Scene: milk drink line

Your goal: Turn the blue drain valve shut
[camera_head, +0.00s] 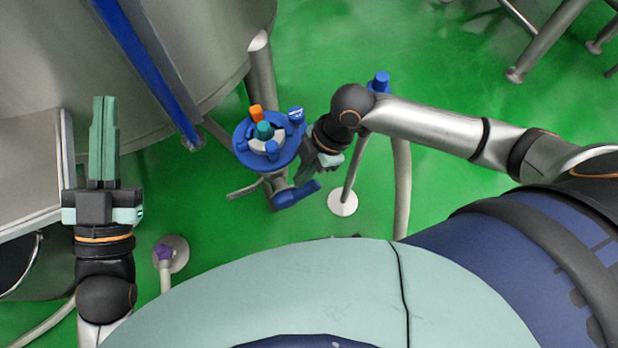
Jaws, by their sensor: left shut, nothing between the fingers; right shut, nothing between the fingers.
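A blue valve handle (297,195) sits on a grey pipe fitting (276,183) near the middle of the head view. The handle sticks out to the right, tilted slightly up. My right gripper (305,177) is shut and empty. It points down toward the handle, with its fingertips just above it in the picture; I cannot tell whether they touch. My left gripper (104,100) is shut and empty at the left, pointing up in the picture, well away from the handle.
A round blue holder (240,150) with orange and teal pieces stands just above the valve, close to my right gripper. A large steel tank (210,50) fills the upper left. A blue-topped post (379,82) stands to the right. Green floor (450,205) is open at right.

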